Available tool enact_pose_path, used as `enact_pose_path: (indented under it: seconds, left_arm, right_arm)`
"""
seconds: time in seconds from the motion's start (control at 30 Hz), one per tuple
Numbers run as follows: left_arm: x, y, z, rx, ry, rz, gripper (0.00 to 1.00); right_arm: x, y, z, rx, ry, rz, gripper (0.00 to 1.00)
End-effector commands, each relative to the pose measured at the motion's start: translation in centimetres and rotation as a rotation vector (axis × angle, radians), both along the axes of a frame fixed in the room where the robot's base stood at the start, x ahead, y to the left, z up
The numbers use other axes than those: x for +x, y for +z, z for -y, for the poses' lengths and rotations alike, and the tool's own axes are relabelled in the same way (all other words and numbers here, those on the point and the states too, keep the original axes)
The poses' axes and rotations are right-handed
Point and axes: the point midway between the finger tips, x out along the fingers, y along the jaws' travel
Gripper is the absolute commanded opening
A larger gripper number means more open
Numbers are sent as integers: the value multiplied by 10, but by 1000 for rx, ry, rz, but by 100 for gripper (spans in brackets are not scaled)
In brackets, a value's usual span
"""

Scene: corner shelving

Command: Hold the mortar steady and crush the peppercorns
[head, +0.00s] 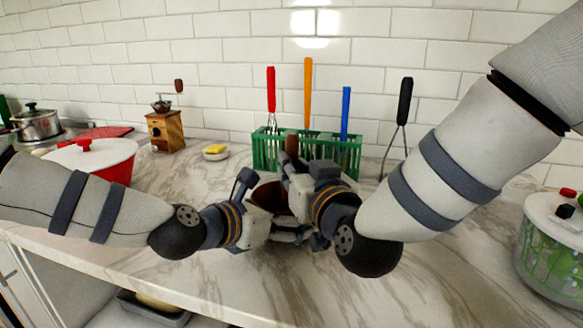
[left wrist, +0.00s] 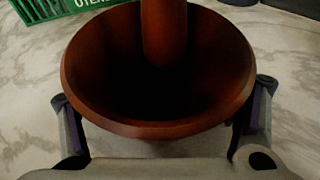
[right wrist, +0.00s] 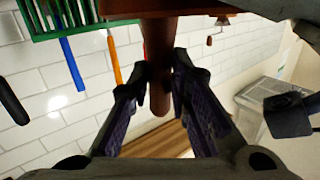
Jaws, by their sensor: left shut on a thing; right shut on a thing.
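The brown wooden mortar (head: 268,197) stands on the marble counter, mostly hidden behind my grippers in the head view. The left wrist view shows its wide rim and dark bowl (left wrist: 100,110). My left gripper (left wrist: 160,118) is shut on the mortar, one finger on each side. The brown pestle (head: 291,146) stands upright, and its lower end is inside the bowl in the left wrist view (left wrist: 164,35). My right gripper (right wrist: 158,95) is shut on the pestle's upper part. I cannot make out peppercorns in the dark bowl.
A green utensil crate (head: 345,157) with several utensils stands close behind the mortar. A lidded container (head: 550,245) is right. The front counter is clear.

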Motion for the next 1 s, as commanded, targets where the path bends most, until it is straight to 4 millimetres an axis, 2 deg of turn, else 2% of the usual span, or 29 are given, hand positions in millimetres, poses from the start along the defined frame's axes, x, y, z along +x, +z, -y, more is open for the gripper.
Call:
enact_pose_path:
  seconds: [0.17,0.7,1.0]
  left_arm:
    - [0,1,0,0,1,2,50]
    - [0,1,0,0,1,2,50]
    - [0,1,0,-1,0,2,50]
  right_arm:
    - [0,-1,0,-1,0,1,0]
    - [0,-23,0,-1,0,1,0]
    - [0,-20,0,-1,-1,0,0]
